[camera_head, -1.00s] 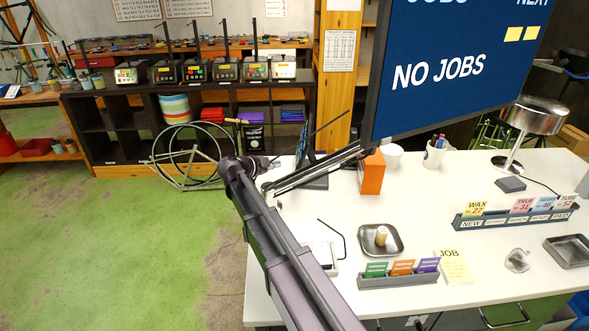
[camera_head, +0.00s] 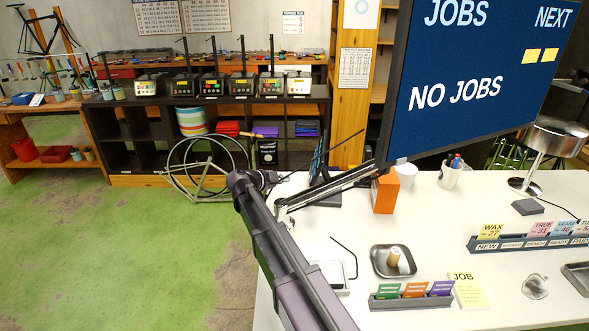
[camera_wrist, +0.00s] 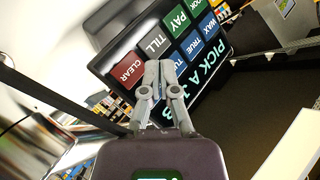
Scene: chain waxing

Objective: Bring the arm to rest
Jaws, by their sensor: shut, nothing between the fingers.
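My arm (camera_head: 285,255) rises from the bottom middle of the head view, over the left edge of the white table (camera_head: 350,235). My gripper (camera_wrist: 158,66) shows in the wrist view with its two grey fingers together and nothing between them. Behind the fingers in that view is a dark panel (camera_wrist: 185,28) with coloured buttons reading CLEAR, TILL and PAY. I cannot make out the gripper clearly in the head view.
A large screen (camera_head: 470,80) reading NO JOBS stands over the table's back. The table holds an orange box (camera_head: 384,192), a metal tray (camera_head: 378,268), a card holder (camera_head: 405,302) and a lamp (camera_head: 555,140). Green floor (camera_head: 120,240) lies open at left.

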